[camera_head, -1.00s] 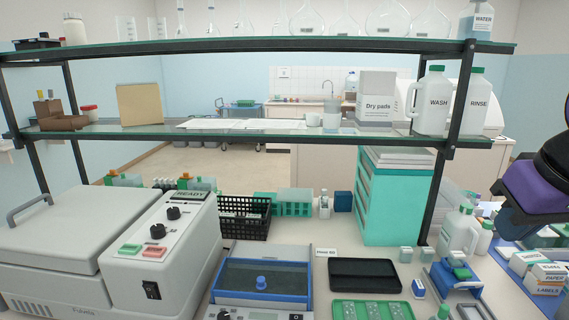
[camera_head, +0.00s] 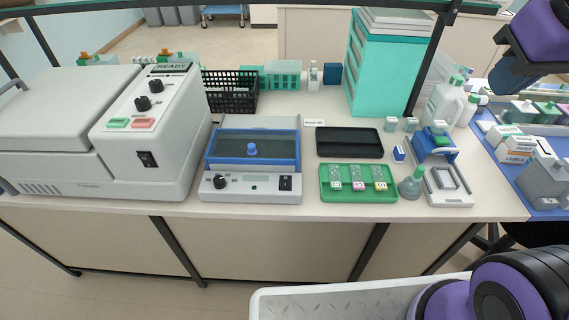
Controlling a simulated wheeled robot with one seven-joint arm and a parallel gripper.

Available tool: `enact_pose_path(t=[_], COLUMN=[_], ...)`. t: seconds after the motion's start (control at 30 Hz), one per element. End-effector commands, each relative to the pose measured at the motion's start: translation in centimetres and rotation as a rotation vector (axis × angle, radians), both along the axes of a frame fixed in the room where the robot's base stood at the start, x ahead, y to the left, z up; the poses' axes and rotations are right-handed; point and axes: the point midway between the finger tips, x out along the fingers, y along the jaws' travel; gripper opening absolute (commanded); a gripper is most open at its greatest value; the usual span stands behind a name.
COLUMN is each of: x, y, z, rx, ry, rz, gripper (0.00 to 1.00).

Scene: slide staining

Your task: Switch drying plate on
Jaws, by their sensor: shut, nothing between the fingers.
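The low grey unit with a blue-framed, see-through cover (camera_head: 222,135), which looks like the drying plate (camera_head: 240,196), stands at the table's front edge, centre-left. A blue knob (camera_head: 252,149) sits on the cover. The unit's front panel has a black dial (camera_head: 220,181) at left, a small greenish display in the middle and a black rocker switch (camera_head: 285,183) at right. The rocker's position is too small to tell. My gripper (camera_head: 512,78), dark grey on a purple wrist, is at the upper right, far from the switch. It appears shut and empty; its fingertips are hard to make out.
A large grey machine (camera_head: 65,110) with a READY display and its own rocker switch (camera_head: 147,159) stands left of the unit. Right are a green tray (camera_head: 330,196), a black tray (camera_head: 349,143) and a small flask (camera_head: 411,187). A shelf edge (camera_head: 245,4) crosses above.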

Motion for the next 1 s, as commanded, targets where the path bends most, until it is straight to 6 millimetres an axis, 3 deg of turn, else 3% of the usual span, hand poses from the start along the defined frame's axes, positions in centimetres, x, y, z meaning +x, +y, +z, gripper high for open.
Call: enact_pose_path(t=[0.47, 1.0], x=[8.1, 15.0], y=[5.8, 15.1], z=[-2.6, -9.7], rx=[-0.122, -0.206], ry=[0.154, 0.305], rz=[0.399, 0.879], gripper=[0.00, 0.00])
